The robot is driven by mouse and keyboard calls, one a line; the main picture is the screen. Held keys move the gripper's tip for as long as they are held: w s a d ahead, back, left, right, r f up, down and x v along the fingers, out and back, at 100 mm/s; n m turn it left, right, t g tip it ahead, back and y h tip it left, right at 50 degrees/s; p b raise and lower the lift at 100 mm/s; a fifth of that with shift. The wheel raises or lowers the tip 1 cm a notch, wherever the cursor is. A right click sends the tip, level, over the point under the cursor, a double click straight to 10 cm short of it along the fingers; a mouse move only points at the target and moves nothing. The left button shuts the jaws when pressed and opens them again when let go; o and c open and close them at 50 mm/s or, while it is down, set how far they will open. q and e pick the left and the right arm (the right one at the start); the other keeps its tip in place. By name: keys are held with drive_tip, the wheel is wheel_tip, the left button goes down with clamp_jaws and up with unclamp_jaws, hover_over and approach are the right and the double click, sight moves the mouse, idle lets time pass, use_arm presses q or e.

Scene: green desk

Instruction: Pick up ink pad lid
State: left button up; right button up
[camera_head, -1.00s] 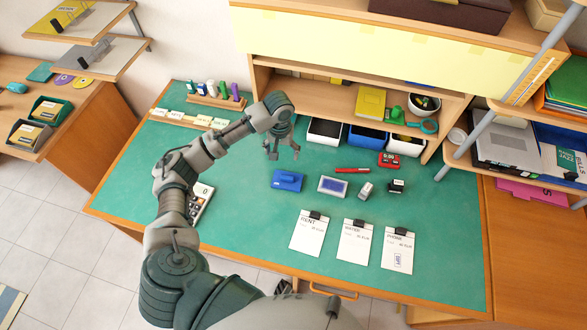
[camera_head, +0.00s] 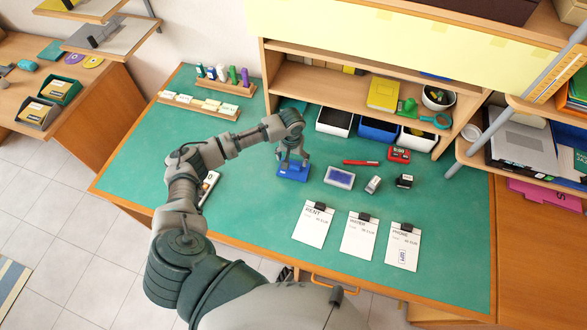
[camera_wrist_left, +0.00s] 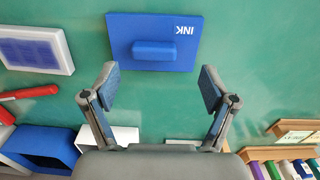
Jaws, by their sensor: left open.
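The ink pad lid (camera_head: 293,172) is a flat blue block with a raised handle, lying on the green desk. In the left wrist view the lid (camera_wrist_left: 178,25) shows white "INK" lettering and its handle points toward my gripper. My left gripper (camera_head: 292,159) is over the lid in the head view. In the left wrist view the left gripper (camera_wrist_left: 160,85) has its fingers spread apart with nothing between them, and the lid lies beyond the fingertips. The ink pad (camera_head: 339,178), white-framed with a blue surface, lies to the right of the lid. My right gripper is not in view.
A red marker (camera_head: 361,162), a grey stamp (camera_head: 373,185) and a black stamp (camera_head: 404,181) lie right of the ink pad. Clipboards, including the rent one (camera_head: 314,226), lie in front. Bins (camera_head: 334,121) stand behind under the shelf. The desk left of the lid is mostly clear.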

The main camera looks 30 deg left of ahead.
sight(294, 167)
use_arm(q)
drive_tip(key=f, duration=0.2)
drive_tip(key=d+f, duration=0.1)
drive_tip(key=f, duration=0.1)
drive_tip(key=shift+b, duration=0.35)
drive_tip(key=shift+f, duration=0.3)
drive_tip(key=shift+s+a, duration=0.1)
drive_tip(key=shift+a, duration=0.05)
drive_tip(key=c, duration=1)
drive_tip(key=shift+s, duration=0.1)
drive_tip(key=shift+c, duration=0.7)
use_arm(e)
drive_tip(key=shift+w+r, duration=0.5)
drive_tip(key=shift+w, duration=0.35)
